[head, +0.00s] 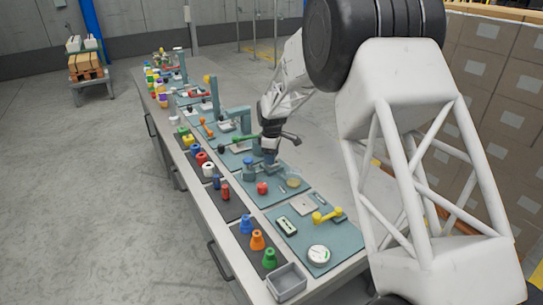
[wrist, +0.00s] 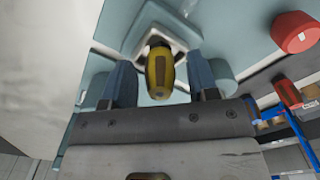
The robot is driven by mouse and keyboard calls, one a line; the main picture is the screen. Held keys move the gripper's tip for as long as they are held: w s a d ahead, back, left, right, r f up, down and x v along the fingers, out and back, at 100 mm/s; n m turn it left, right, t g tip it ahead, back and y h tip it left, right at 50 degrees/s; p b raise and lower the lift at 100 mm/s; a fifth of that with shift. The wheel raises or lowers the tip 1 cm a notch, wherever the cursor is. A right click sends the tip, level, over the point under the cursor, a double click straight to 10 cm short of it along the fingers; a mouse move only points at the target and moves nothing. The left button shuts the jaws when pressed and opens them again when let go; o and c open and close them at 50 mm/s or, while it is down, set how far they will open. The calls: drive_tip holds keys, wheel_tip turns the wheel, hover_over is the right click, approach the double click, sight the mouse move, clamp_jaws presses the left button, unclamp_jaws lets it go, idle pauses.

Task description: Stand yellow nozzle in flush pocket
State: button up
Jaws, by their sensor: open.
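The yellow nozzle (wrist: 158,72), with a dark patch on its side, shows in the wrist view between the two blue fingers of my gripper (wrist: 160,80). The fingers are open, with a visible gap on each side of the nozzle. Behind it is a pale square-edged pocket (wrist: 181,42) on a light blue fixture. The nozzle's far end is inside the pocket's outline; how deep it sits cannot be told. In the head view my gripper (head: 268,168) is low over the teal mats in mid-bench, and I cannot make out this nozzle there.
A red knob-like piece (wrist: 294,33) is right of the pocket; a red piece (head: 262,188) also shows in the head view. Blue (head: 245,225), orange (head: 257,240) and green (head: 269,258) nozzles stand on a dark mat near a grey bin (head: 287,283). Fixtures crowd the bench (head: 226,245).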

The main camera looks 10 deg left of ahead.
drive_tip(key=shift+r, duration=0.1)
wheel_tip(320, 180, up, 12)
idle(0.8)
idle(0.7)
drive_tip(key=s+d+r+m+t, duration=0.1)
drive_tip(key=s+d+r+m, duration=0.5)
drive_tip(key=s+d, duration=0.65)
drive_tip(key=s+d+r+m, duration=0.3)
drive_tip(key=s+d+r, duration=0.5)
drive_tip(key=s+d, duration=0.45)
drive_tip(key=s+d+f+m, duration=0.1)
drive_tip(key=s+d+m, duration=0.2)
drive_tip(key=s, duration=0.6)
drive_tip(key=s+d+f+m+t, duration=0.1)
drive_tip(key=s+d+f+m, duration=0.1)
drive_tip(key=s+d, duration=0.5)
drive_tip(key=s+d+f+m, duration=0.2)
drive_tip(key=s+d+m, duration=0.2)
drive_tip(key=s, duration=0.7)
drive_tip(key=shift+s+d+t, duration=0.3)
drive_tip(key=shift+d, duration=0.2)
